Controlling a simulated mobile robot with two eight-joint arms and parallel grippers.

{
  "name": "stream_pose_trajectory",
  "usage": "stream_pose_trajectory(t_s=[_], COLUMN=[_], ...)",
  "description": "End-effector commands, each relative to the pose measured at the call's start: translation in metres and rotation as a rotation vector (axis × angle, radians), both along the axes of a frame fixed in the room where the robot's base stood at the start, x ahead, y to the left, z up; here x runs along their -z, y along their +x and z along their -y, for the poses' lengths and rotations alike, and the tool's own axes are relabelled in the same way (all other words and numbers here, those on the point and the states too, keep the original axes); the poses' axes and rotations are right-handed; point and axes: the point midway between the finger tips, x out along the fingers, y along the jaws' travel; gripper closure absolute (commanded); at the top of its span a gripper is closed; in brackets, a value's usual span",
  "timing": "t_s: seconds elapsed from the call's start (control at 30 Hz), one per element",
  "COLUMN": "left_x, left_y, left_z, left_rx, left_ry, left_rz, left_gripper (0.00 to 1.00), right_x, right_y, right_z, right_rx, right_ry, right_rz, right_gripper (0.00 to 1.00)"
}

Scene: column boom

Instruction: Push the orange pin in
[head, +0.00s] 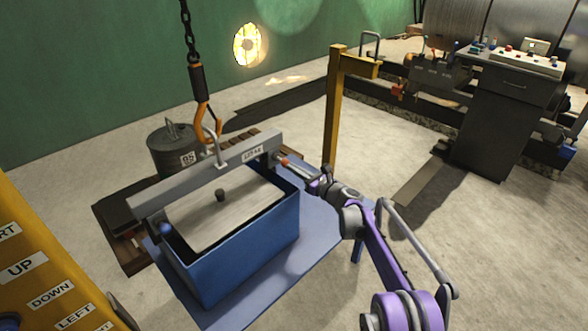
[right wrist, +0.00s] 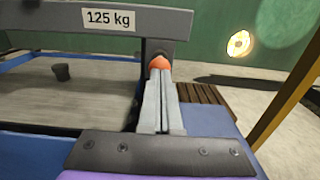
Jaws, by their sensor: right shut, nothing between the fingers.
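The orange pin (head: 284,160) shows as a small orange tip at the right end of the grey lifting beam (head: 237,160). In the right wrist view the orange pin (right wrist: 160,62) is a rounded orange head against the beam's end leg, straight ahead of my fingertips. My right gripper (head: 291,164) is shut and empty, its fingertips at the pin's head. In the right wrist view the right gripper (right wrist: 161,80) covers the pin's lower part, so I cannot tell whether they touch. My left gripper is not in view.
A blue box (head: 245,252) with a grey lid sits under the beam on a blue table (head: 325,238). An orange hook (head: 203,117) on a chain meets the beam's loop. A yellow post (head: 333,110) stands behind my right arm. A labelled yellow panel (head: 40,262) fills the left edge.

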Motion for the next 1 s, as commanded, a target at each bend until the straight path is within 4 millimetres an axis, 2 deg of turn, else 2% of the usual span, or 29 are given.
stream_pose_trajectory(t_s=[0.17, 0.47, 0.8, 1.0], left_x=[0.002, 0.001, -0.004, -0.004], left_y=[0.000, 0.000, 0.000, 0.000], left_z=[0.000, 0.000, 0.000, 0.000], left_rx=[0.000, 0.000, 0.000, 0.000], left_ry=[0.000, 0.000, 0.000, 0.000], left_rz=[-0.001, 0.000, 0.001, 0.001], left_gripper=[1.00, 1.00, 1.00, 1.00], right_x=[0.000, 0.000, 0.000, 0.000], right_y=[0.006, 0.003, -0.031, -0.044], right_z=[-0.007, -0.003, 0.031, 0.044], right_rx=[-0.001, 0.000, 0.000, 0.000], right_ry=[0.000, 0.000, -0.001, -0.001], right_rz=[0.000, 0.000, 0.000, -0.001], right_gripper=[1.00, 1.00, 1.00, 1.00])
